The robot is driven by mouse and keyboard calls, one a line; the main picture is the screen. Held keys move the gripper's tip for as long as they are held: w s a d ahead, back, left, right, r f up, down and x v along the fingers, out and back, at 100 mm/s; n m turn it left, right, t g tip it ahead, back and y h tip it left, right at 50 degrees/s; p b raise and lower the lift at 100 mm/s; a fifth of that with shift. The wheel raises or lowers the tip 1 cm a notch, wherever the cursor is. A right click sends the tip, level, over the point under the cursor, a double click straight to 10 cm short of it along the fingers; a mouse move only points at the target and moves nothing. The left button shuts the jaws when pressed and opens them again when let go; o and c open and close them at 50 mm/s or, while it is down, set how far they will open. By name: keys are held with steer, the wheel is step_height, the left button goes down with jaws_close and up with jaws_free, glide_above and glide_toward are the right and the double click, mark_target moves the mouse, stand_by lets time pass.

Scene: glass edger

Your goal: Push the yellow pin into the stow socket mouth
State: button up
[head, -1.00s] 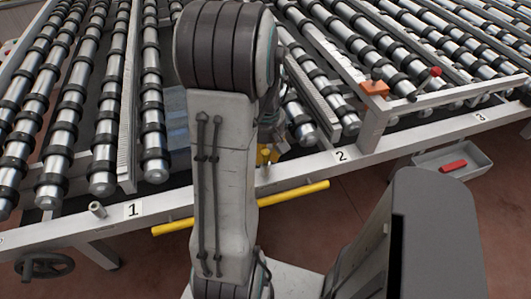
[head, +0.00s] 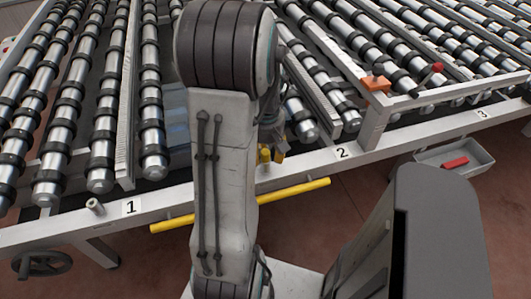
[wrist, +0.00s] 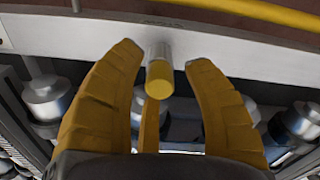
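The yellow pin (wrist: 159,83) shows in the wrist view as a round yellow end facing the camera. It sits at the near end of a silver sleeve, the stow socket (wrist: 159,52), on the white rail. How deep the pin sits is hard to tell. My gripper (wrist: 164,56) has its yellow fingers spread, one on each side of the pin and sleeve, with gaps showing. A third finger is partly hidden behind the pin. In the head view, my gripper (head: 278,153) is mostly hidden by my arm, at the rail left of label 2.
A yellow bar (head: 295,193) runs below the white rail (head: 180,205). Roller rows (head: 100,150) lie behind it. A bare grey stub (head: 95,207) stands by label 1. An orange block (head: 376,84) and a grey tray (head: 480,165) with a red object are at the right.

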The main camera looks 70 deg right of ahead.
steer(key=shift+r, duration=0.1)
step_height(320, 180, up, 12)
stand_by(0.8)
steer(key=shift+a, duration=0.1)
stand_by(0.5)
